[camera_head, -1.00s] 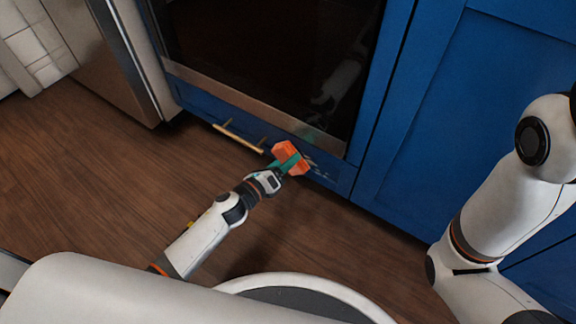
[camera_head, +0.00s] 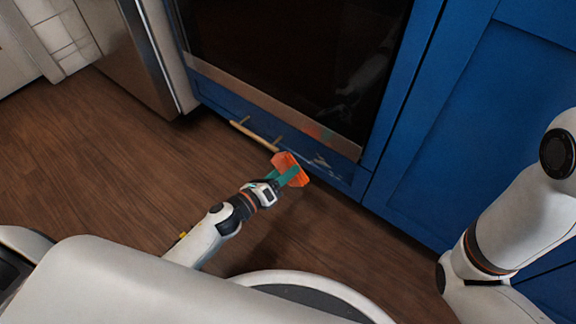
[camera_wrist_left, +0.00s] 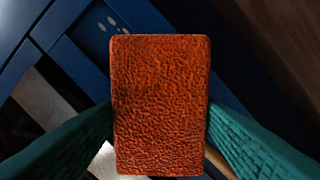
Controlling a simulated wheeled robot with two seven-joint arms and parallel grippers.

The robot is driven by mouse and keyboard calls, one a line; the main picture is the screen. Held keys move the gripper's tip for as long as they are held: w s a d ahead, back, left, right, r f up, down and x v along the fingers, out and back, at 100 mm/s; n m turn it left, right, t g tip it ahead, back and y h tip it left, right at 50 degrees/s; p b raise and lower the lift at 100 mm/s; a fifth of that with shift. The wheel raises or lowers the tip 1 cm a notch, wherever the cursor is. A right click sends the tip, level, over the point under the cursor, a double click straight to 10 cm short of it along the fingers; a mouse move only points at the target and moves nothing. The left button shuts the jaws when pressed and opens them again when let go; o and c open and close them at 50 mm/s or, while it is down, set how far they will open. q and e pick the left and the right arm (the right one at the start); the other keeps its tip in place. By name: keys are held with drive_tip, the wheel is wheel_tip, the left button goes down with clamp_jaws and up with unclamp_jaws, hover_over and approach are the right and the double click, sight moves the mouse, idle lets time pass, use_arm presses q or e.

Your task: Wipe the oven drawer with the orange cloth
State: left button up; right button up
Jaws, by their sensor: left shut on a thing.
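The orange cloth (camera_head: 282,162) is a block-shaped piece held in my left gripper (camera_head: 288,176), whose green fingers are shut on it. In the left wrist view the cloth (camera_wrist_left: 160,105) fills the middle, with a green finger on each side. The blue oven drawer (camera_head: 230,103) runs below the dark oven door and has a brass bar handle (camera_head: 254,135). Pale marks (camera_head: 322,163) show on the drawer's right part. The cloth is in front of the drawer, just right of the handle, and appears apart from the face. My right gripper is out of view.
The oven's dark glass door (camera_head: 300,50) is above the drawer. Blue cabinets (camera_head: 440,130) stand to the right and a steel appliance (camera_head: 130,55) to the left. The wooden floor (camera_head: 110,160) in front is clear. My right arm is at the right edge.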

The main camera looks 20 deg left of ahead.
use_arm(q)
drive_tip(key=shift+s, duration=0.15)
drive_tip(key=shift+v, duration=1.45)
drive_tip(key=shift+d+f, duration=0.1)
